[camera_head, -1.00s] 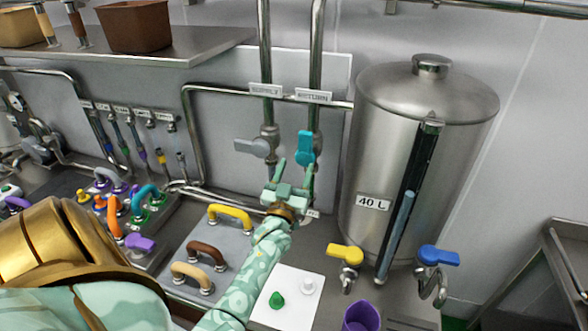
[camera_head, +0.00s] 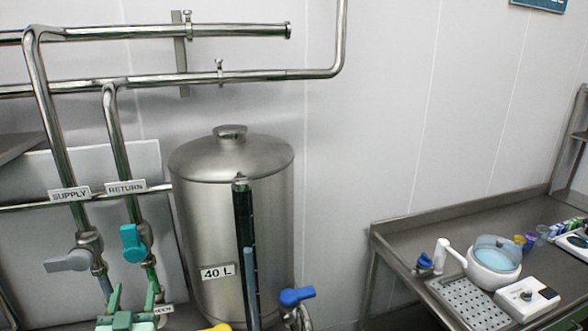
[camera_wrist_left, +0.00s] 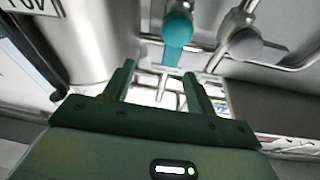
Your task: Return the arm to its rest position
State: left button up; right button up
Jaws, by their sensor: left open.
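My left gripper (camera_head: 132,290) is at the bottom left of the head view, its two green fingers open and pointing up. It is just below the teal valve handle (camera_head: 132,243) on the RETURN pipe, with a gap between. In the left wrist view the gripper (camera_wrist_left: 160,85) is open with nothing held between its fingers. The teal handle (camera_wrist_left: 178,25) hangs beyond the fingertips there, and the grey handle (camera_wrist_left: 247,45) is to its right. In the head view the grey handle (camera_head: 67,261) sits on the SUPPLY pipe, pointing left. My right gripper is out of view.
The steel 40 L tank (camera_head: 235,220) stands right of the gripper, with a blue tap handle (camera_head: 296,296) and part of a yellow one (camera_head: 215,328) low down. A steel table (camera_head: 440,222) at right holds a white mixer (camera_head: 492,268). Pipes run along the wall.

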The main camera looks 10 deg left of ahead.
pick_arm(q)
jog(key=s+d+f+m+g+h, duration=0.4)
jog(key=s+d+f+m+g, duration=0.3)
jog(key=s+d, duration=0.25)
jog(key=s+d+r+m+g+y, duration=0.1)
jog(key=s+m+g, duration=0.15)
jog(key=s, duration=0.45)
jog(key=s+d+r+m+g, duration=0.1)
jog(key=s+d+g, duration=0.15)
jog(key=s, duration=0.45)
jog(key=s+d+f+g+h+b, duration=0.15)
jog(key=f+b, duration=0.25)
jog(key=f, duration=0.9)
jog(key=s+d+f+n+g+b, duration=0.1)
jog(key=s+f+b, duration=0.15)
jog(key=f, duration=1.15)
jog(key=s+d+f+g+h+b, duration=0.15)
jog(key=f+b, duration=0.35)
jog(key=f, duration=0.8)
jog(key=s+f+n+g+h+b, duration=0.1)
jog(key=s+f+n+g+b, duration=0.2)
jog(key=s+f+b, duration=0.5)
jog(key=s+f, duration=1)
jog(key=f, duration=0.5)
jog(key=shift+s+a, duration=0.15)
jog(key=shift+s, duration=0.15)
